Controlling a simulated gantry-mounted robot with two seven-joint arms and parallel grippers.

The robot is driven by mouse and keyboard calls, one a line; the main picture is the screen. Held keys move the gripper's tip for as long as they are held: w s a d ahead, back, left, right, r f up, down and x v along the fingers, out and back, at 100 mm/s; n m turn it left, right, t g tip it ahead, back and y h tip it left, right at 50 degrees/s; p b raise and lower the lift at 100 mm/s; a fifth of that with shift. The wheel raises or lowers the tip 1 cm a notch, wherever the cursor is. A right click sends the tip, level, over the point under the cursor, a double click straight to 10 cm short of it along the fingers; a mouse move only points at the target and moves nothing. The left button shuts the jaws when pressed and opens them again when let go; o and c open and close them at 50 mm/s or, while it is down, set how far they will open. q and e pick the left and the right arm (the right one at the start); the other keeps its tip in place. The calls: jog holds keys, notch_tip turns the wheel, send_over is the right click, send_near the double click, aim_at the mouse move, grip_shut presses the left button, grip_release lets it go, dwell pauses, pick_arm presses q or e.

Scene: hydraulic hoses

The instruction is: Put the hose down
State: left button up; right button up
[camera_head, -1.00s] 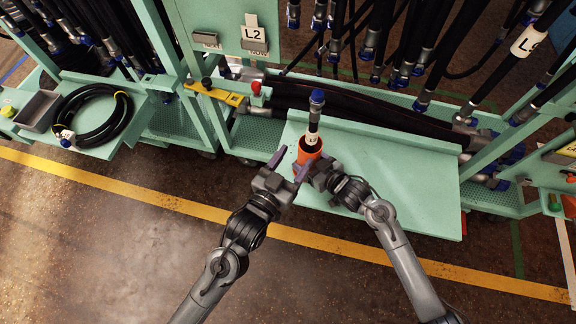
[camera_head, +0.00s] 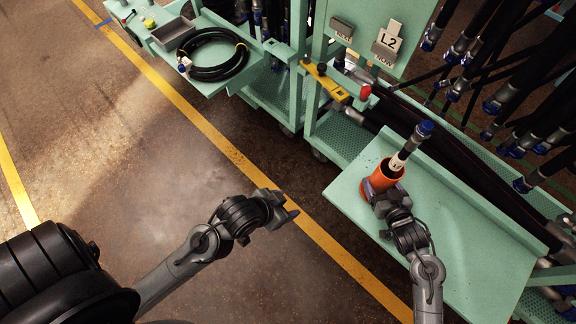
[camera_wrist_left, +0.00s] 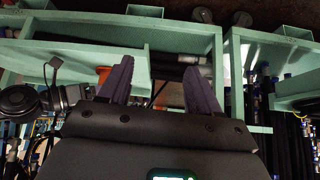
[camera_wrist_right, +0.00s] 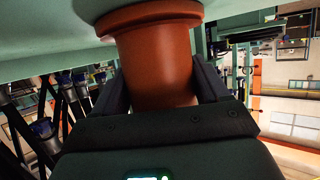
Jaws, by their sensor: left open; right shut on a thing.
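A short black hose piece (camera_head: 397,162) with a blue cap and a white label stands tilted in an orange cup (camera_head: 377,181) on the green shelf (camera_head: 460,222). My right gripper (camera_head: 390,199) is shut on the orange cup; in the right wrist view its fingers lie on both sides of the cup (camera_wrist_right: 158,70). The cup's flanged end is against the green surface there. My left gripper (camera_head: 291,208) is open and empty, out over the floor, left of the shelf and apart from it. A coiled black hose (camera_head: 215,74) lies on a side tray.
A grey bin (camera_head: 174,31) stands beside the coil. A yellow bar (camera_head: 325,82) and a red knob (camera_head: 365,92) sit behind the cup. Hoses hang at the right, and thick hoses lie behind the shelf. The floor around my left arm is clear.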

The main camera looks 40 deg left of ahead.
pick_arm(q)
jog(key=s+a+f+g+y, duration=0.1)
jog(key=s+a+g, duration=0.2)
jog(key=s, duration=0.4)
jog(key=shift+s+a+f+n+g, duration=0.2)
jog(key=shift+s+a+n+g, duration=0.15)
jog(key=shift+a, duration=0.35)
pick_arm(e)
jog(key=o, duration=1.1)
jog(key=shift+o, duration=0.2)
